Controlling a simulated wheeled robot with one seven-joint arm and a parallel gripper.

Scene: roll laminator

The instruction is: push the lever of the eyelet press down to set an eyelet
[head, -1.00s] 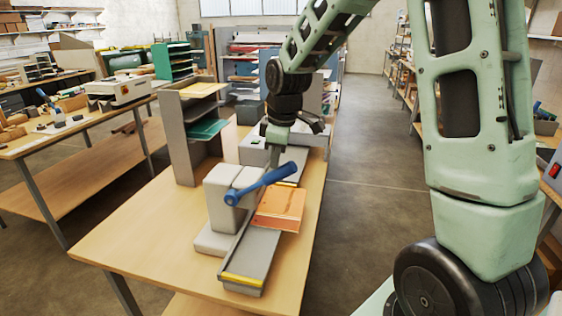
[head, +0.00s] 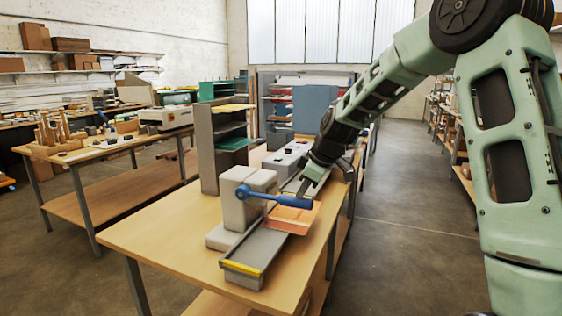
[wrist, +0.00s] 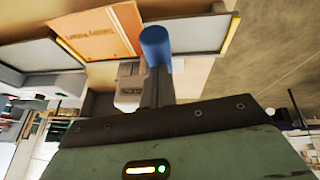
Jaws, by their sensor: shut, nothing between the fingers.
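The eyelet press (head: 243,202) is a light grey block with a long grey bed on the wooden table. Its blue lever (head: 285,200) points right and slopes slightly down towards its free end. An orange sheet (head: 298,219) lies on the bed, under the lever. My gripper (head: 302,188) is shut and empty, just behind and above the lever's free end. In the wrist view the blue lever end (wrist: 156,44) appears right at the dark fingertips (wrist: 157,82); I cannot tell whether they touch. The orange sheet (wrist: 100,32) shows beyond it.
A grey shelf unit (head: 207,150) with coloured sheets stands behind the press, and a light grey machine (head: 287,156) sits farther back on the table (head: 165,225). The table's left front is clear. Open floor (head: 400,250) lies to the right.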

